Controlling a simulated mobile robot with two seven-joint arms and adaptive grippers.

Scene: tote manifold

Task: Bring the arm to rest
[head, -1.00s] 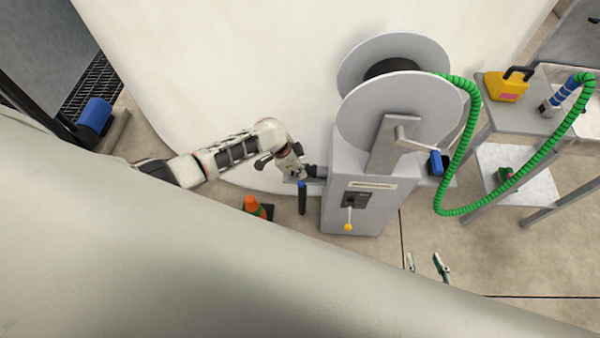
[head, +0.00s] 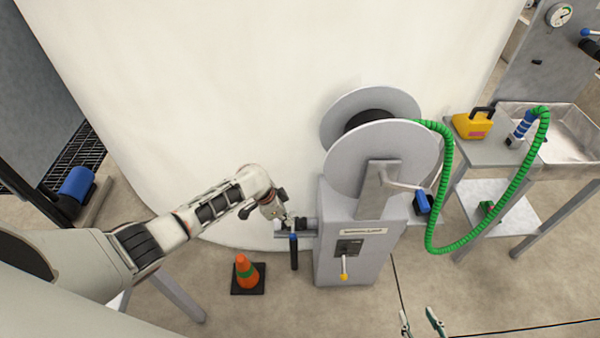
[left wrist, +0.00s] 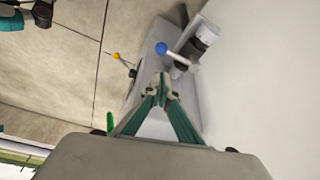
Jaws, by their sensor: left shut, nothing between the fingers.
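My left arm reaches in from the left in the head view. Its gripper (head: 289,224) is beside the left side of the grey hose-reel cabinet (head: 335,250), close to a pipe stub with a dark hanging handle (head: 294,252). In the left wrist view the green fingers (left wrist: 162,88) meet at the tips, with nothing between them. A lever with a blue knob (left wrist: 162,48) shows just past the tips; I cannot tell whether they touch it. My right gripper (head: 421,322) shows only its fingertips at the bottom edge of the head view, set apart.
A reel (head: 365,160) with a green hose (head: 445,215) tops the cabinet. The hose runs to a side table (head: 490,152) with a yellow can (head: 474,124). An orange cone (head: 245,272) stands on the floor below my left arm. A large pale curved wall (head: 200,100) stands behind.

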